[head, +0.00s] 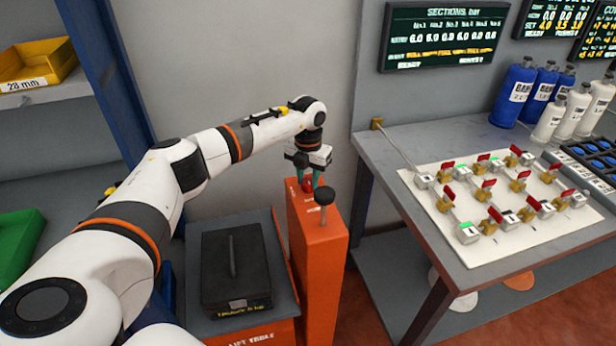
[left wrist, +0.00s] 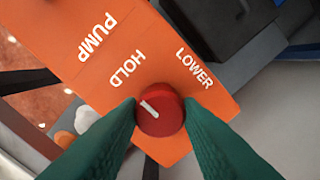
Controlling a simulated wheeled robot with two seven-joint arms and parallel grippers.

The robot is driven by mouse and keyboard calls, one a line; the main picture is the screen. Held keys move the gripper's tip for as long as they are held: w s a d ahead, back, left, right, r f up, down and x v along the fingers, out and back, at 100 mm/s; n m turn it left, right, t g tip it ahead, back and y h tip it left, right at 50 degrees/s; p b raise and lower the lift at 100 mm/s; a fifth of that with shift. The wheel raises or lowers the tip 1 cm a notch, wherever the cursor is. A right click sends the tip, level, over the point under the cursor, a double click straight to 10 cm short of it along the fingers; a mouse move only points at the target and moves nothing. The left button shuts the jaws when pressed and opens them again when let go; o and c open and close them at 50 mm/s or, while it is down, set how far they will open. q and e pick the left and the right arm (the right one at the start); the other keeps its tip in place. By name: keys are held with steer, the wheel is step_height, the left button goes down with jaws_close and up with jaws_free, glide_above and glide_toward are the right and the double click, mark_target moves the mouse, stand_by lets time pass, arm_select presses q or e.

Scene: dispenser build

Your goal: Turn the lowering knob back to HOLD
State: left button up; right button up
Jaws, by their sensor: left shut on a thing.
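The red lowering knob (left wrist: 168,122) sits on the orange pedestal face (left wrist: 150,45), which also shows in the head view (head: 322,255). The face bears the words PUMP, HOLD and LOWER. The knob's white pointer line slants to the upper left in the left wrist view, toward the HOLD side and away from LOWER. My left gripper (left wrist: 160,105) has its two green fingers on opposite sides of the knob and is shut on it. In the head view the gripper (head: 311,180) is over the pedestal top and partly hides the knob (head: 306,186). My right gripper is not in view.
A black-topped handle (head: 324,195) stands on the pedestal close to the gripper. A dark case (head: 235,280) lies on the lift table at left. A grey workbench (head: 400,165) with a white valve board (head: 490,245) stands at right.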

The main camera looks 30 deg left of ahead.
mark_target(308, 180)
arm_select(q)
steer(key=shift+r, duration=0.1)
steer(key=o, duration=1)
step_height(308, 180, up, 12)
steer(key=b, duration=0.3)
